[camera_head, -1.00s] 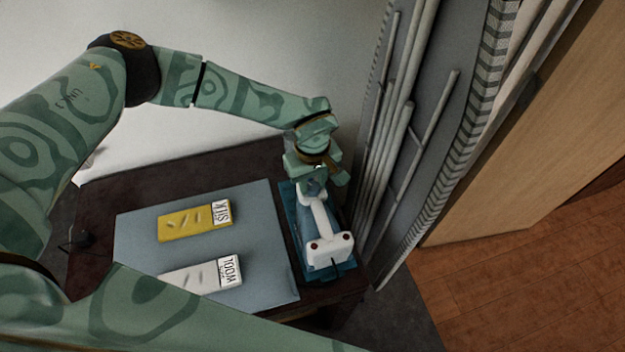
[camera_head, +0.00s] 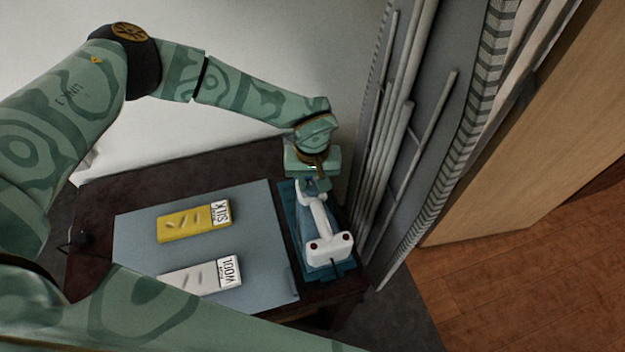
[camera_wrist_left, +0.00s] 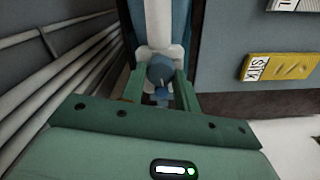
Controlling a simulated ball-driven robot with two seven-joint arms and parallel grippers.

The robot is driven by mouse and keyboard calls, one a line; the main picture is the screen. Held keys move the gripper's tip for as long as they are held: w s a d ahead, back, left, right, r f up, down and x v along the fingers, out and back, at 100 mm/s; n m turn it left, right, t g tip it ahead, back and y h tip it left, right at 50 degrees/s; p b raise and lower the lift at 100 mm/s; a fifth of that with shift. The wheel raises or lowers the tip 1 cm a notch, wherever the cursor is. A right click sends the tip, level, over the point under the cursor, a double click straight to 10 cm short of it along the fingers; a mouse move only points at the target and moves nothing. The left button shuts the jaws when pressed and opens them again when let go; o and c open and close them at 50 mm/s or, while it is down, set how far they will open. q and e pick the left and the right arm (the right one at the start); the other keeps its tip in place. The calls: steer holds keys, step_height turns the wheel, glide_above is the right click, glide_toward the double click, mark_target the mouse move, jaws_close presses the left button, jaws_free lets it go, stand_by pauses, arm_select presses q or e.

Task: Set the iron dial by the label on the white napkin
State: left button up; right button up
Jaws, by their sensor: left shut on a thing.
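The white and blue iron (camera_head: 325,243) rests on a teal stand (camera_head: 345,268) at the right of the dark table. Its round blue dial (camera_wrist_left: 160,69) with a light mark shows in the left wrist view. My left gripper (camera_head: 317,186) is over the far end of the iron. In the wrist view its two fingers (camera_wrist_left: 158,88) are on either side of the dial, shut on it. The white napkin (camera_head: 190,279) lies on the grey-blue mat with a label reading WOOL. My right gripper is not in view.
A yellow napkin (camera_head: 185,223) labelled SILK lies on the grey-blue mat (camera_head: 140,240), behind the white one. A grey panel with pale pipes (camera_head: 395,140) stands close to the right of the iron. My green arm crosses the bottom left.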

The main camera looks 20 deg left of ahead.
mark_target(313, 185)
arm_select(q)
steer(key=o, duration=1)
steer(key=shift+r, duration=0.1)
step_height(313, 185, up, 16)
steer(key=shift+r+p, duration=0.1)
steer(key=shift+p, duration=1)
